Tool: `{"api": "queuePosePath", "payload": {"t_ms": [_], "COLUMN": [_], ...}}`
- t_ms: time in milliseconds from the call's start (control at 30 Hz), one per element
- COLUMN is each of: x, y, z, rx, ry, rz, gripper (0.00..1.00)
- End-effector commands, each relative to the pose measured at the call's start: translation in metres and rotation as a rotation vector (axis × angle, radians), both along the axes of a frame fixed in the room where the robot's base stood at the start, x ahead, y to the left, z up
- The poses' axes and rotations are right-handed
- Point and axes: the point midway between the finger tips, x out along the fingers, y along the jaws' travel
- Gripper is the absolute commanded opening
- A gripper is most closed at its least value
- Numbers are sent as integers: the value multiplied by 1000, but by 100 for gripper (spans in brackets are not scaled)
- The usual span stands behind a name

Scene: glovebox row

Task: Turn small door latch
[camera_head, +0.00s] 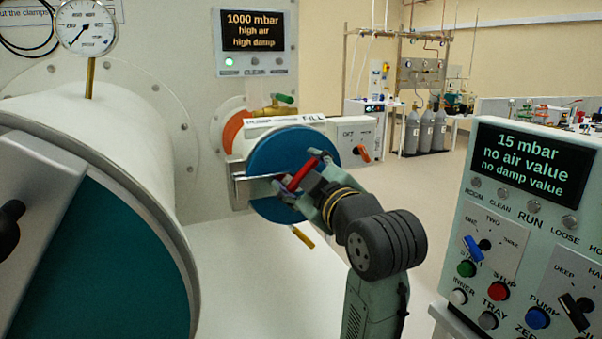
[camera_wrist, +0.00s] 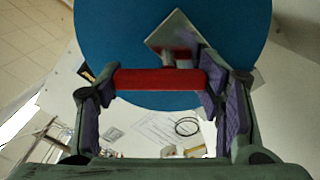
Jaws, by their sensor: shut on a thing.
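The small door is a round blue disc (camera_head: 281,153) on the short chamber at the glovebox wall. It also fills the top of the wrist view (camera_wrist: 110,40). Its latch has a red bar handle (camera_head: 303,174), seen lying about level across the wrist view (camera_wrist: 160,79), with a metal plate (camera_wrist: 174,33) behind it. My gripper (camera_head: 309,183) is shut on the red handle, one finger at each end of the bar. In the head view the fingers and wrist hide part of the handle and the door's lower right.
A large chamber with a teal door (camera_head: 95,265) stands close on the left. A control panel (camera_head: 525,225) with knobs and buttons stands at the right. A box with an orange switch (camera_head: 357,141) is just right of the small door. Open floor (camera_head: 436,200) lies beyond my arm.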

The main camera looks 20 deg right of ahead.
Motion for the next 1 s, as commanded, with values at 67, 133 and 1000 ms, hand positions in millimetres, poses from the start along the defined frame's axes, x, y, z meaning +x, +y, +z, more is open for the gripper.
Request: {"api": "queuePosePath", "payload": {"t_ms": [67, 133, 1000], "x": [0, 0, 0], "y": [-1, -1, 0], "z": [0, 0, 0], "rx": [11, 17, 18], "ry": [0, 1, 1], "rz": [-1, -1, 0], "gripper": [34, 34, 82]}}
